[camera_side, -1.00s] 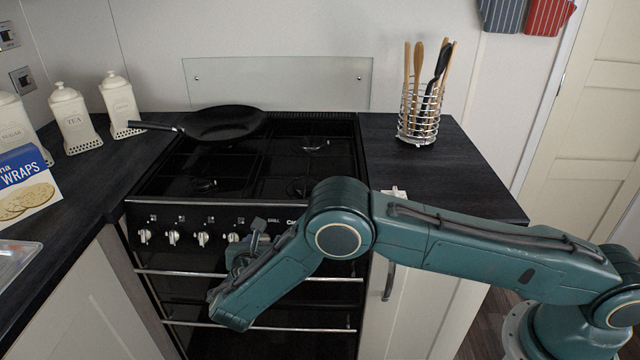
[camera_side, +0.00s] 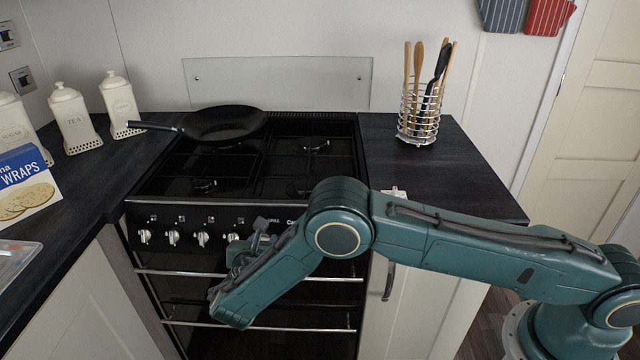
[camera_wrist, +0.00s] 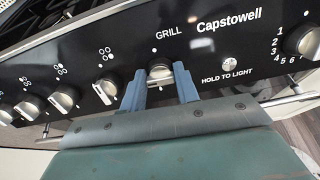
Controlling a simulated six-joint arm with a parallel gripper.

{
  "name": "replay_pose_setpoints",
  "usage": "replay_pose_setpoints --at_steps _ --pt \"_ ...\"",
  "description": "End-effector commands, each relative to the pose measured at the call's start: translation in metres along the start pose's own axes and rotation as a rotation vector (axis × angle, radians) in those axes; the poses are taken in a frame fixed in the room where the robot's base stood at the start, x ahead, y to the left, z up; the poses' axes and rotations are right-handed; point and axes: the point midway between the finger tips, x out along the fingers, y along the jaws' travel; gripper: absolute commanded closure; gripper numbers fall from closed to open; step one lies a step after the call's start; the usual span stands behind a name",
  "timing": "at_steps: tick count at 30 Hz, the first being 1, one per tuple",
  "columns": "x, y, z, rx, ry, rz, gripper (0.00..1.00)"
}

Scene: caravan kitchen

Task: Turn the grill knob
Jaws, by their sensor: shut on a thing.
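The grill knob (camera_wrist: 160,72) is a silver knob on the black cooker front, under the word GRILL in the wrist view. My gripper (camera_wrist: 160,84) has its two blue-grey fingers on either side of this knob and is shut on it. In the side view my gripper (camera_side: 262,240) is at the cooker's front panel, right of the row of burner knobs. My wrist and arm hide the grill knob there.
Several burner knobs (camera_side: 201,238) sit left of my gripper. Below are the oven's handle rails (camera_side: 190,273). A frying pan (camera_side: 222,124) rests on the hob. A numbered knob (camera_wrist: 306,41) and the HOLD TO LIGHT button (camera_wrist: 229,64) are to the right.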

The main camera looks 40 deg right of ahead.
Motion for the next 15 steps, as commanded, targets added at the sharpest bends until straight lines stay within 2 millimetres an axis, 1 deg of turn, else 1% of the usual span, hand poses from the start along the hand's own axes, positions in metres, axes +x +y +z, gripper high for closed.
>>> replay_pose_setpoints --at_steps 8,15 --pt "-0.0006 -0.0001 0.0001 0.143 0.000 -0.007 0.92" --pt "-0.0007 -0.0003 0.0000 0.344 -0.001 -0.015 0.92"
